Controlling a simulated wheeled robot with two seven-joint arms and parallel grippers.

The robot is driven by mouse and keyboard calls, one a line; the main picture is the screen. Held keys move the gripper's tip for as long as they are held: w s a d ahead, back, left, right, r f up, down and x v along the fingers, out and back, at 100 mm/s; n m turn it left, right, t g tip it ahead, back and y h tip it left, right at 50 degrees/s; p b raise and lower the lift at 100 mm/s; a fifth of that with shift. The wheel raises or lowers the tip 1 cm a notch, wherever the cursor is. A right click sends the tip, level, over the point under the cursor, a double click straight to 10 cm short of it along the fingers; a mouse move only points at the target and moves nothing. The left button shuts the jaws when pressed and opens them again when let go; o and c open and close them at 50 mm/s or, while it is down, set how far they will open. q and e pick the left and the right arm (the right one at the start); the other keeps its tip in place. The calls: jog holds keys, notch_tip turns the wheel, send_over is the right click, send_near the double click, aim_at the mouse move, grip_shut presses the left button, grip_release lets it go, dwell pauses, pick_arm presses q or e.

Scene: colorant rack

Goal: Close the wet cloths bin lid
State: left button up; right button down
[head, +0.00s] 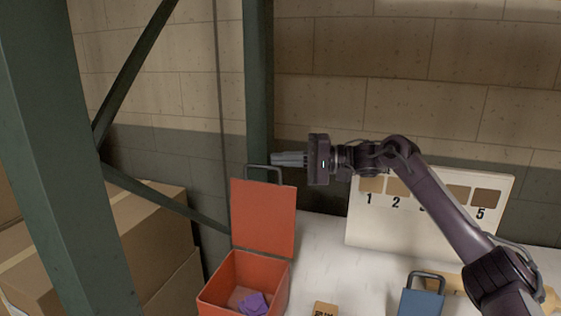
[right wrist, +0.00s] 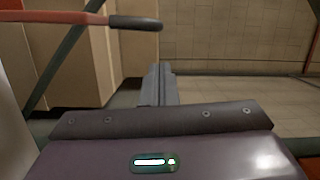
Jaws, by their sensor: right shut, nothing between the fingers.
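The wet cloths bin (head: 218,291) is a red-orange box at the lower middle of the head view, with a purple cloth (head: 254,303) inside. Its lid (head: 263,217) stands upright and open at the back, with a dark handle (head: 264,170) at its top edge. The handle also shows in the right wrist view (right wrist: 136,23). My right gripper (head: 275,159) is shut and empty, its fingertips pointing left, close to the handle at the lid's top. I cannot tell whether it touches the handle. My left gripper is not in view.
A green steel post (head: 258,80) rises behind the lid. A white board (head: 360,229) with numbered squares stands at the right. A blue container with a handle (head: 420,300) and a small tan block (head: 326,308) are on the white surface (head: 318,262). Cardboard boxes (head: 150,235) are at the left.

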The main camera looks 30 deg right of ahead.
jog(key=shift+s+a, duration=0.85)
jog(key=shift+s, duration=0.1)
jog(key=shift+s, duration=0.1)
